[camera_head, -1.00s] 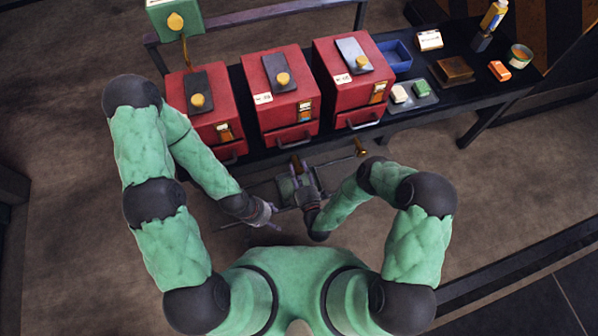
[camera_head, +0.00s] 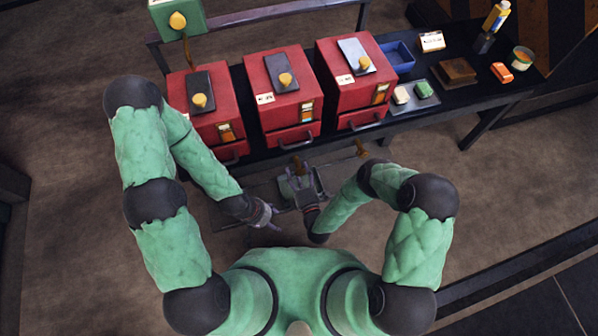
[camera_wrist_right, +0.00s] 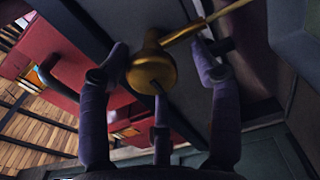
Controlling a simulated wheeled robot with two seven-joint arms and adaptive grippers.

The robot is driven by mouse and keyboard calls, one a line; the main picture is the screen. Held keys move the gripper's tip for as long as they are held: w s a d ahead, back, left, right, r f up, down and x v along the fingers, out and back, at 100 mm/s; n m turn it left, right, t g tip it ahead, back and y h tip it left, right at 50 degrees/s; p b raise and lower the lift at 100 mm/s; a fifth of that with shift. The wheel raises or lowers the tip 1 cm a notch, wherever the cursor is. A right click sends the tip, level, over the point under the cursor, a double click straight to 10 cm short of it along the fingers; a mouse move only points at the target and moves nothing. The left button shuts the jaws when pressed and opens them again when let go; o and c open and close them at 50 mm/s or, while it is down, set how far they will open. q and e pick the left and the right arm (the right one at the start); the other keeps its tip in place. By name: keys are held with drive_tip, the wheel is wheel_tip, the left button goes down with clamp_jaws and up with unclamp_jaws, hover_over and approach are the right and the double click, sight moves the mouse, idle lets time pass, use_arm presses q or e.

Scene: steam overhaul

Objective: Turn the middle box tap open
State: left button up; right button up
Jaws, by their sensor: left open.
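The middle red box (camera_head: 277,100) stands on the dark bench between two similar red boxes. Its brass tap (camera_head: 297,163) shows small below its front, partly hidden by my right gripper (camera_head: 302,182). In the right wrist view the round brass tap body (camera_wrist_right: 152,72) and its thin lever (camera_wrist_right: 228,9) fill the upper middle. My right gripper (camera_wrist_right: 162,58) has its fingers spread on both sides of the tap, with gaps visible; contact cannot be told. My left gripper (camera_head: 272,214) is open and empty, to the lower left of the right one.
The left red box (camera_head: 218,100) and right red box (camera_head: 338,75) flank the middle one. Another brass tap (camera_head: 361,148) hangs below the right box. A blue tray (camera_head: 401,61) and small items lie on the bench's right part.

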drive_tip(key=shift+d, duration=0.15)
drive_tip(key=shift+s+d, duration=0.2)
drive_tip(key=shift+s, duration=0.15)
drive_tip(key=v, duration=1.1)
drive_tip(key=shift+s+a, duration=0.1)
drive_tip(key=shift+a, duration=0.05)
